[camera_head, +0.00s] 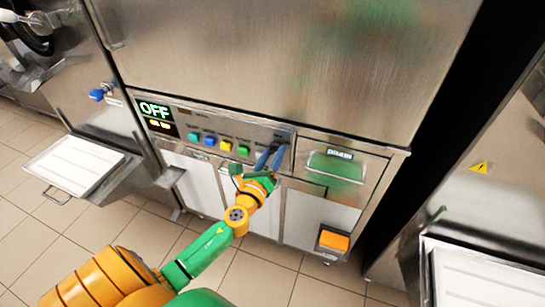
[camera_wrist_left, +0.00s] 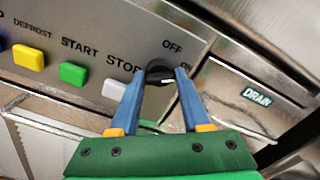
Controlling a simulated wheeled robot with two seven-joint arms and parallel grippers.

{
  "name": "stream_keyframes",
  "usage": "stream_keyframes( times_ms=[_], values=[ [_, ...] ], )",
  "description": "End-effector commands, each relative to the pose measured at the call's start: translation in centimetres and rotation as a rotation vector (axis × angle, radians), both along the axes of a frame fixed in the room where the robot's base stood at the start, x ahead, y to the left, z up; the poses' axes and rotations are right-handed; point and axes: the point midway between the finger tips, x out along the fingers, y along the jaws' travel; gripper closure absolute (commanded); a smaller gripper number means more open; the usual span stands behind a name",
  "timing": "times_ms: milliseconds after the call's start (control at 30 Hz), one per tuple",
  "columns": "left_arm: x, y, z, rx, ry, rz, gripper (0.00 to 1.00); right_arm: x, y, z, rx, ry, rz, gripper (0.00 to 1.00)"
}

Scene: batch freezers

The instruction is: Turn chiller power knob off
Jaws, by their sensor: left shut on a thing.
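The black power knob (camera_wrist_left: 157,65) is on the grey control panel (camera_wrist_left: 120,30), with an OFF label above it and an ON label, partly hidden by a finger, to its right. A white mark shows on the knob's lower right side. My left gripper (camera_head: 270,157) reaches the right end of the panel. In the left wrist view its blue fingers (camera_wrist_left: 159,76) are shut on the knob, one on each side. In the head view the fingers mostly hide the knob. A display (camera_head: 154,110) at the panel's left reads OFF in green. My right gripper is out of view.
Blue, yellow and green buttons (camera_head: 225,145) line the panel; a white STOP button (camera_wrist_left: 115,90) sits close left of the fingers. A DRAIN cover (camera_head: 335,165) is to the right. An orange block (camera_head: 334,241) sits low right. A white tray (camera_head: 75,165) juts out at left.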

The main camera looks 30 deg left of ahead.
Motion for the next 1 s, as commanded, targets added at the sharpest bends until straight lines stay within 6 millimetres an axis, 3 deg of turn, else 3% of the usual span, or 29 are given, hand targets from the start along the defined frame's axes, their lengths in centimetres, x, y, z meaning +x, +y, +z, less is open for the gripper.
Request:
stream_keyframes(
  times_ms=[1000],
  values=[
    [0.0,0.0,0.1,-0.87,-0.212,-0.001,1.0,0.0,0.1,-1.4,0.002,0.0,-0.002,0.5]
  ],
)
